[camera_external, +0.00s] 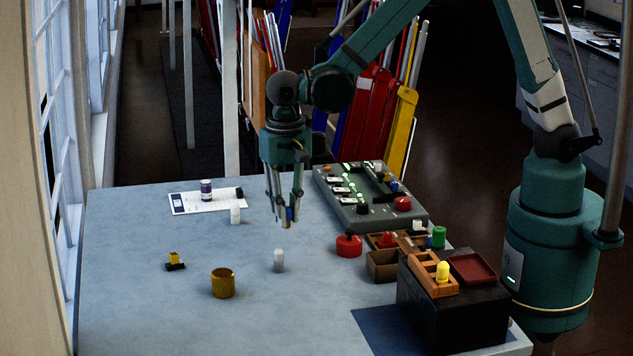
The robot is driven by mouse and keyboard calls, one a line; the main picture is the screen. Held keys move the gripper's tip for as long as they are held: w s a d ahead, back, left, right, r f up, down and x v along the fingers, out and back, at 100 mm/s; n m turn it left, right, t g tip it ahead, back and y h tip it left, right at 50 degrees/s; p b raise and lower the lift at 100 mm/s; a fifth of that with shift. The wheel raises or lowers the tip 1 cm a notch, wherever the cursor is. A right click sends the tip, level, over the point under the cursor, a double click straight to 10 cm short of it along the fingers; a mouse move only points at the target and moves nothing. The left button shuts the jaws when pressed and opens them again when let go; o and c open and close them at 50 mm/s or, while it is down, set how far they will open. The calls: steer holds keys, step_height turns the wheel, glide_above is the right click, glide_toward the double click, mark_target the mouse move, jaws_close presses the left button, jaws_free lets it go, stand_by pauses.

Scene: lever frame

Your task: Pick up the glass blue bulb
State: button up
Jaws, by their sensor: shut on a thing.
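My gripper (287,216) is above the blue-grey table, fingers pointing down, left of the control panel. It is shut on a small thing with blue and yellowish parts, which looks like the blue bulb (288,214). The bulb is held off the table between the fingertips and is partly hidden by them. It is too small to make out its exact tilt.
A panel (350,212) with lit switches stands right of my gripper. A red knob-like piece (348,246), a pale cylinder (279,261), a gold cup (223,283) and a white cylinder (236,215) stand around. An orange rack (421,275) sits on a black box.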

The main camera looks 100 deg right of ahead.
steer(key=shift+r, duration=2)
steer(key=shift+w, duration=0.1)
